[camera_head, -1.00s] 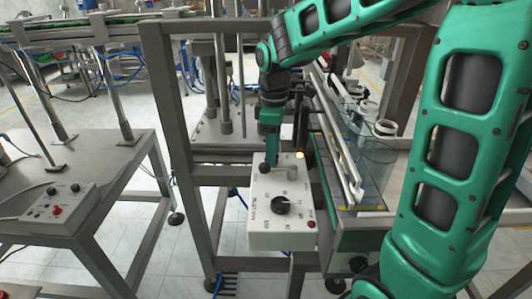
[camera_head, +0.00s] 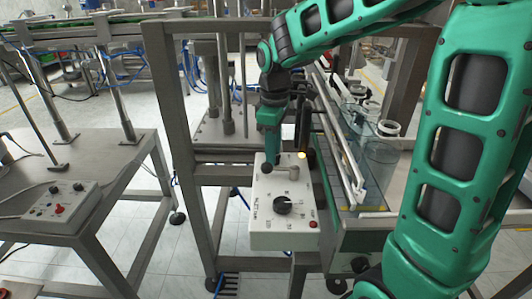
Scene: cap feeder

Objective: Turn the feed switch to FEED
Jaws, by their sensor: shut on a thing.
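A white control box (camera_head: 265,236) with printed markings stands on the machine frame near the middle of the view. On its top are a large black rotary knob (camera_head: 283,205) and, farther back, a grey lever (camera_head: 293,173) with a black ball end (camera_head: 266,169). I cannot read which label is FEED or which control bears it. My gripper (camera_head: 270,160) points down over the back left of the box, at the lever's ball end. It is shut on what appears to be this lever. The fingertips are small and partly hidden, so the exact grip is unclear.
A yellow lamp (camera_head: 301,155) and a red button (camera_head: 313,225) are on the box. A clear-walled channel with white rings (camera_head: 388,128) runs to the right. A steel post (camera_head: 175,150) stands left of the box. Another control box (camera_head: 60,202) sits on the left table.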

